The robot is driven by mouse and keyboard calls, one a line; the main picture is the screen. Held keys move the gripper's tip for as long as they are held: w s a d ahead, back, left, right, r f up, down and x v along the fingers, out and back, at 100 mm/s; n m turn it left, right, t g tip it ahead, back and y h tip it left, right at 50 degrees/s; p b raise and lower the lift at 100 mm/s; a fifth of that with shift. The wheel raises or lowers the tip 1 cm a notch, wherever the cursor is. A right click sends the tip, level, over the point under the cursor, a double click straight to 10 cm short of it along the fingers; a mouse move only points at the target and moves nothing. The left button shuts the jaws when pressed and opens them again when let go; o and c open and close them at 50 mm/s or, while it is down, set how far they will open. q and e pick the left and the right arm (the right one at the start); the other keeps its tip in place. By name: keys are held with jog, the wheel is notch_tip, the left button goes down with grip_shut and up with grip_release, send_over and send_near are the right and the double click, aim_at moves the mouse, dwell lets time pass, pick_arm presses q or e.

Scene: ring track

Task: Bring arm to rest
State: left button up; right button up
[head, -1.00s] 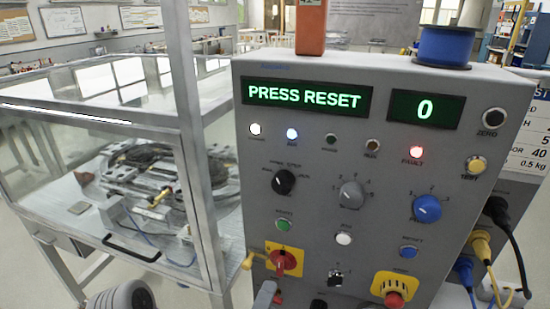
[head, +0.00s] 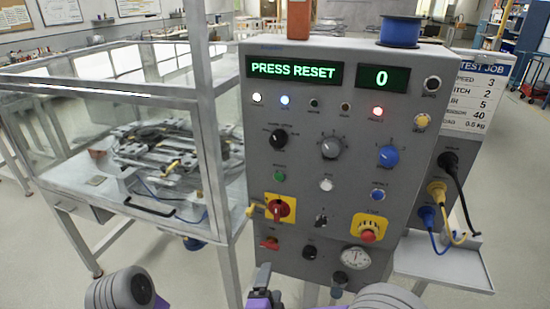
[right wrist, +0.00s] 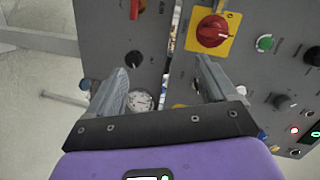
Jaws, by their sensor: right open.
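My right gripper (head: 268,284) is at the bottom of the head view, in front of the lower part of the grey control panel (head: 330,215). In the right wrist view my right gripper (right wrist: 163,66) has its two grey fingers apart, with nothing between them but the panel behind. A red rotary switch on a yellow plate (right wrist: 213,30) shows beyond the fingertips. My left gripper is not in view; only a grey part of my left arm shows at the lower left. The panel display (head: 294,71) reads PRESS RESET, and the counter (head: 382,78) reads 0.
A glazed enclosure (head: 120,80) with machinery inside stands left of the panel. A red button on a yellow plate (head: 369,232) and a round gauge (head: 355,258) sit low on the panel. Plugged cables and a side shelf (head: 445,262) are at the right.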

jog(key=d+f+n+g+y+p, duration=0.2)
jog(key=d+f+n+g, duration=0.2)
jog(key=f, duration=0.5)
jog(key=d+f+n+g+y+p, duration=0.2)
jog(key=d+f+n+g, duration=0.15)
jog(key=f, duration=0.55)
jog(key=s+d+f+n+g+y+p, duration=0.1)
jog(key=s+f+n+g, duration=0.2)
jog(key=s, duration=0.5)
jog(key=s+d+f+n+g+y+p, duration=0.1)
jog(key=s+d+f+n+g+y, duration=0.1)
jog(key=s, duration=0.6)
notch_tip(320, 180, down, 4)
jog(key=shift+d+r+n+g, duration=0.25)
jog(key=shift+n+g, duration=0.5)
jog(key=shift+g, duration=0.5)
